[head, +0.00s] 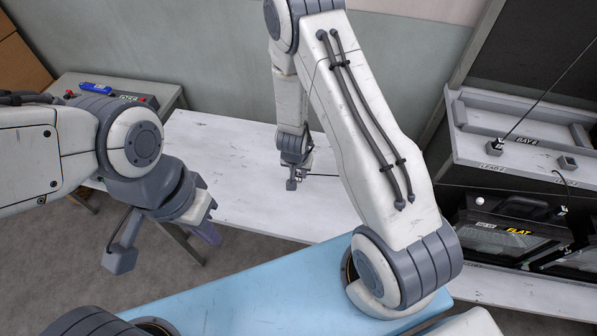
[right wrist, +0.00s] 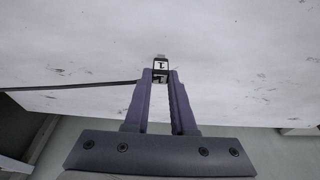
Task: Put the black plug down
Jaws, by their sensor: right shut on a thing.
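My right gripper (right wrist: 161,76) is shut on the black plug (right wrist: 160,64), which has a white label and a pale metal tip. A black cable runs from the plug to the left in the right wrist view. The white bench (right wrist: 80,50) lies beyond the plug; I cannot tell whether they touch.
At right, a white shelf (head: 480,160) labelled BAY 6 stands above a black floodlight housing (head: 510,235) tagged FLAT. At back left, a small table bears a blue item (head: 95,87) and a dark box (head: 128,98) labelled OFF. The bench's left part is clear.

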